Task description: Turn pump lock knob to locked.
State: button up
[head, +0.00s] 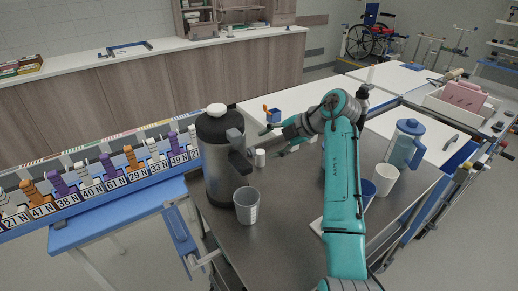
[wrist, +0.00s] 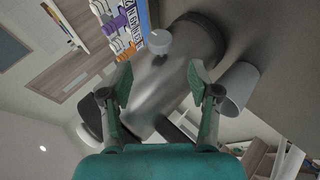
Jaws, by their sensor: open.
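The pump pot (head: 215,165) is a tall steel flask with a dark top and a white cap; it stands on the grey cart top. A small white round knob (head: 260,157) shows at its right side, low on the body. In the wrist view the knob (wrist: 160,44) faces my camera, with the steel body (wrist: 160,85) behind and beside it. A thin mark shows on it; its setting is not readable. My gripper (head: 272,142) is open and empty, above and right of the knob. In the wrist view its fingertips (wrist: 160,74) straddle the pot's outline, short of the knob.
A grey cup (head: 246,206) stands close in front of the pot. A blue-lidded jug (head: 404,145) and a white mug (head: 384,180) stand at the right of the cart. A blue numbered rack (head: 110,185) is at left. Bare cart top (head: 285,225) lies in front.

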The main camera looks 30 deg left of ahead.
jog(key=shift+v, duration=1.55)
jog(key=shift+w+d, duration=0.1)
